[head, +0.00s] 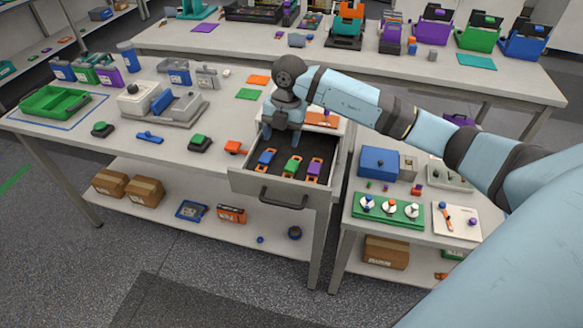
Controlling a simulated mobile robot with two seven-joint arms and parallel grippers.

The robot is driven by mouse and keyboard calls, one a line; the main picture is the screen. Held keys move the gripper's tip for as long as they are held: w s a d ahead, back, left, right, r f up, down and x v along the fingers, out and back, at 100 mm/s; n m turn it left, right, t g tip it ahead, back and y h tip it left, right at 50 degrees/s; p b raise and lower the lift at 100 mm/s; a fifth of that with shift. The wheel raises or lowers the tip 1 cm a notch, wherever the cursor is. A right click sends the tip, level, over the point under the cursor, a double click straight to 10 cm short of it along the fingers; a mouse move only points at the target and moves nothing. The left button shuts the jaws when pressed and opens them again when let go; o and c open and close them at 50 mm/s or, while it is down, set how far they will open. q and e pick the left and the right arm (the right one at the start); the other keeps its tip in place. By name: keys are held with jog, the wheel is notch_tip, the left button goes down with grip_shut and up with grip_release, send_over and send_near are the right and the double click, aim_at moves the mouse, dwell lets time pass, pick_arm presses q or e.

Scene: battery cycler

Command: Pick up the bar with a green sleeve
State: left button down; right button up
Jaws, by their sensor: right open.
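The bar with a green sleeve (292,166) lies in the open drawer (270,190), with orange ends showing. It is the middle one of three similar bars. A bar with a blue sleeve (266,158) lies to its left and a bar with a purple sleeve (314,170) to its right. My right gripper (281,135) is open and empty, pointing down over the back of the drawer. It appears above and behind the green-sleeved bar, apart from it. My left gripper is out of view.
The drawer's front and handle (283,199) stick out below the left workbench (120,160). A green tray (54,103) and a grey device (162,103) stand on that bench. A lower table (350,205) with a green fixture (388,209) and blue box (378,163) is to the right.

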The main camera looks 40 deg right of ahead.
jog(key=d+m+h, duration=0.1)
jog(key=d+h, duration=0.1)
jog(key=d, duration=0.1)
jog(key=p, duration=0.1)
send_over(292, 165)
notch_tip(292, 165, down, 6)
jog(key=shift+w+f, duration=0.1)
jog(key=shift+f, duration=0.1)
jog(key=shift+f+p, duration=0.3)
jog(key=shift+f, duration=0.2)
notch_tip(292, 165, down, 4)
jog(key=shift+f+p, duration=0.2)
jog(key=shift+p, duration=0.5)
jog(key=shift+f, duration=0.3)
jog(key=c, duration=1.1)
jog(key=shift+o, duration=0.2)
